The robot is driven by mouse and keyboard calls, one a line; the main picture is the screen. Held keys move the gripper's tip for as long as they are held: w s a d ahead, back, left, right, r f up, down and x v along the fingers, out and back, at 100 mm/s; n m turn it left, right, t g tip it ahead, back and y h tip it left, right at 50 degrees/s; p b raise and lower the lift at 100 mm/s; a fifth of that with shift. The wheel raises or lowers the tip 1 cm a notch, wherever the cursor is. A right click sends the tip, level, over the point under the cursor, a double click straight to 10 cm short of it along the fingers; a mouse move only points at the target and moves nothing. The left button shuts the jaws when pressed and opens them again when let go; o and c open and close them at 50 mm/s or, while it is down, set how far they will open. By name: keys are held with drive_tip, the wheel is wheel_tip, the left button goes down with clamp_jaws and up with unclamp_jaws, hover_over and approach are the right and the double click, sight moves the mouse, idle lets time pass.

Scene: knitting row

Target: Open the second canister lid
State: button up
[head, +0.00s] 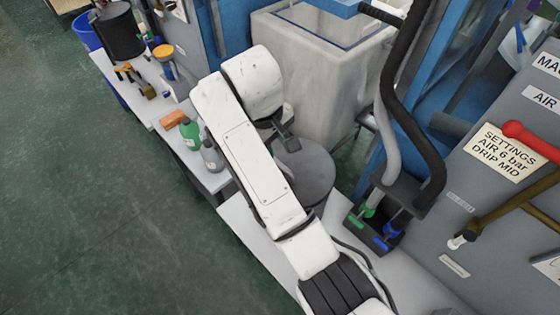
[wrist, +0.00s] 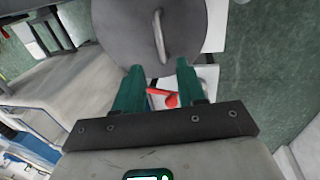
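A round grey lid (wrist: 115,30) with a thin raised bar handle (wrist: 159,38) fills the top middle of the wrist view. In the head view a grey round top (head: 312,172) shows just right of my white arm, partly hidden by it. I cannot tell which canister in the row this is. My gripper (wrist: 159,67) has two teal fingers spread apart, with nothing held between them. The fingertips overlap the lid's near edge in the picture, and the handle lies beyond them, in line with the gap. Contact cannot be told.
A red piece (wrist: 166,98) shows behind the finger gap. Green (head: 190,133) and grey (head: 212,155) bottles stand on the bench to the left. A pale tank (head: 320,85) rises behind the round top. A grey panel with a red lever (head: 530,140) stands at right.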

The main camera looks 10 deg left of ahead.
drive_tip(key=p, duration=0.1)
approach(294, 165)
drive_tip(key=f, duration=0.1)
drive_tip(key=s+a+f, duration=0.2)
drive_tip(key=shift+s+f, duration=0.1)
drive_tip(key=shift+f, duration=0.2)
drive_tip(key=shift+c, duration=0.5)
clamp_jaws()
